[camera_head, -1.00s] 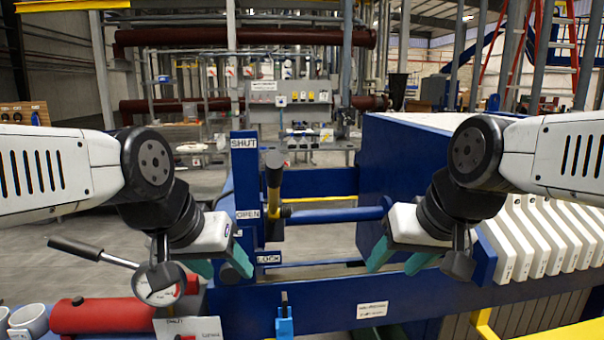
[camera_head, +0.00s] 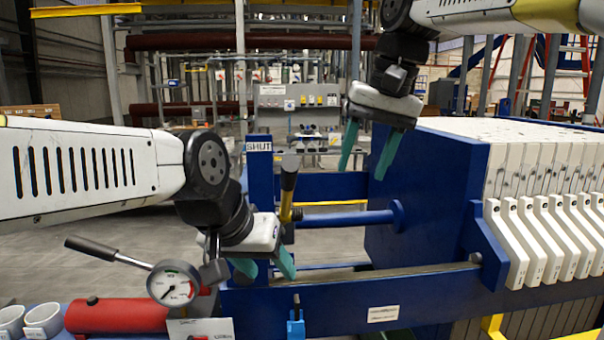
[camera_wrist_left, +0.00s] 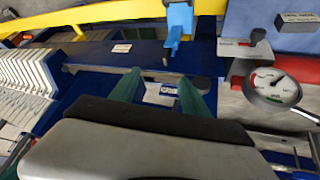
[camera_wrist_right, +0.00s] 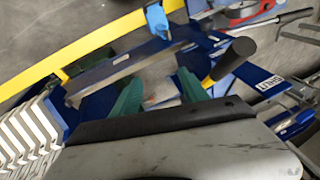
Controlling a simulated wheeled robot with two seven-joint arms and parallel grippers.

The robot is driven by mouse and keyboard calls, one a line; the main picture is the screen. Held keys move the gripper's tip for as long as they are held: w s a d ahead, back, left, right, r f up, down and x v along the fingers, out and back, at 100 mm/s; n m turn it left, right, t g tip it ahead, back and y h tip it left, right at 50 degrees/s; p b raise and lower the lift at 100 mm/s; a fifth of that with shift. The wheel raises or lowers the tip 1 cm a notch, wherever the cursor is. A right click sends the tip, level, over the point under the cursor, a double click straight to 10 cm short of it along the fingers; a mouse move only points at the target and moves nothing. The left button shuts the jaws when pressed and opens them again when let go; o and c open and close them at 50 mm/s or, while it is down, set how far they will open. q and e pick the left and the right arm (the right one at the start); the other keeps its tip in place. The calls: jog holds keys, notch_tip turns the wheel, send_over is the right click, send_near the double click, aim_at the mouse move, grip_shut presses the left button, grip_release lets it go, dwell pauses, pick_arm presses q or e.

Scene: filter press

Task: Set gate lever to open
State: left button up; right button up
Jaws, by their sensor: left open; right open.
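The gate lever (camera_head: 288,185), yellow with a black grip, stands nearly upright beside a blue post (camera_head: 262,175). The post's SHUT label (camera_head: 259,146) shows at its top; my left arm covers the labels below. My left gripper (camera_head: 266,266) is open and empty, low in front of the post and below the lever grip. In the left wrist view a white label (camera_wrist_left: 168,90) lies between its fingers. My right gripper (camera_head: 365,170) is open and empty, raised to the right of the lever. The right wrist view shows the lever's black grip (camera_wrist_right: 236,52) beyond the right-hand finger.
A pressure gauge (camera_head: 173,284), a pump handle (camera_head: 90,248) and a red cylinder (camera_head: 115,316) are at the lower left. White filter plates (camera_head: 530,235) fill the right. A blue rod (camera_head: 345,220) runs behind the lever.

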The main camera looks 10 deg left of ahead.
jog(key=g+h, duration=0.1)
jog(key=g, duration=0.1)
send_near(290, 185)
jog(key=shift+a+n, duration=0.25)
jog(key=shift+n, duration=0.05)
jog(key=f, duration=0.5)
jog(key=a+f, duration=0.1)
jog(key=f, duration=0.1)
jog(key=shift+s+f, duration=0.1)
jog(key=shift+f, duration=0.1)
grip_shut()
dwell(0.7)
